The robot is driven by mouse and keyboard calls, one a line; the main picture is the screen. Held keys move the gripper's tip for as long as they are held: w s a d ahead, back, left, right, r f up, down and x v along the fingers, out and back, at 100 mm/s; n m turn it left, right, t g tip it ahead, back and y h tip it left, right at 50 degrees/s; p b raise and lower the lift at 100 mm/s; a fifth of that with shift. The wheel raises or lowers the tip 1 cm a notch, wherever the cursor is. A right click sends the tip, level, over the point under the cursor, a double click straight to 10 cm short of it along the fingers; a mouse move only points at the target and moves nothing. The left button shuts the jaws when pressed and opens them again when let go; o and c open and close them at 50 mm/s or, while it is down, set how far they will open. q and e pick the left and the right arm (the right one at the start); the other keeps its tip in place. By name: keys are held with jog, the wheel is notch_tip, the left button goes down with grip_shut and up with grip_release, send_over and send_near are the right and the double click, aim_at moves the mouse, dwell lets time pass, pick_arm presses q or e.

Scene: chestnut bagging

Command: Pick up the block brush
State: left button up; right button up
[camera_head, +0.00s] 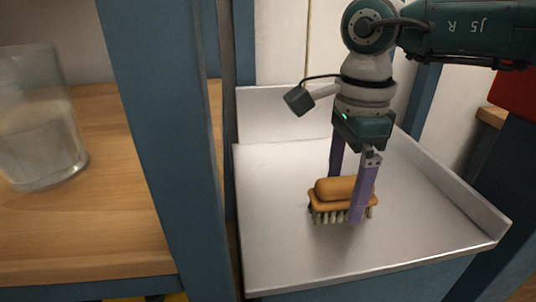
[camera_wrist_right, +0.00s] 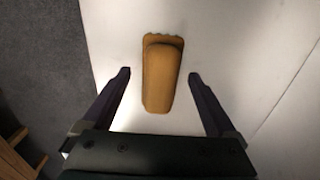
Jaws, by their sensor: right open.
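The block brush (camera_head: 333,189) has a tan wooden block with pale bristles pointing down. It rests bristles-down on a white tray-like surface (camera_head: 283,245). My right gripper (camera_head: 350,195) points down over the brush, with one purple finger in front of it and one behind. In the right wrist view the brush (camera_wrist_right: 161,75) lies between the two open fingers (camera_wrist_right: 158,75), with a gap on each side. Part of the brush is hidden behind the near finger in the head view. My left gripper is not in view.
The white surface has raised edges at the back and right (camera_head: 455,190). A blue post (camera_head: 160,130) stands to its left. Beyond the post, a glass (camera_head: 40,125) stands on a wooden shelf (camera_head: 110,225). The white surface around the brush is clear.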

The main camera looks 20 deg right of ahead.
grip_shut()
dwell(0.6)
jog(key=shift+r, duration=0.15)
notch_tip(320, 180, up, 20)
jog(key=p, duration=0.2)
jog(key=c, duration=0.6)
grip_release()
jog(key=c, duration=0.7)
notch_tip(320, 180, up, 14)
jog(key=n+p, duration=1.1)
jog(key=p, duration=0.2)
send_over(346, 180)
jog(key=s+a, duration=0.3)
jog(key=a, duration=0.2)
jog(key=s+a+r+n+p, duration=0.3)
jog(key=s+r+n+p, duration=0.1)
jog(key=r+n+p, duration=0.55)
jog(key=shift+n, duration=0.25)
jog(key=s+r+p, duration=0.2)
jog(key=r+p, duration=0.9)
jog(key=p, duration=0.1)
jog(key=s+r+p, duration=0.1)
jog(key=r+p, duration=1.1)
jog(key=s+r+p, duration=0.2)
jog(key=r+p, duration=0.9)
jog(key=p, duration=0.2)
jog(key=shift+s+d+r, duration=0.2)
jog(key=shift+s+d, duration=0.05)
jog(key=shift+s, duration=0.05)
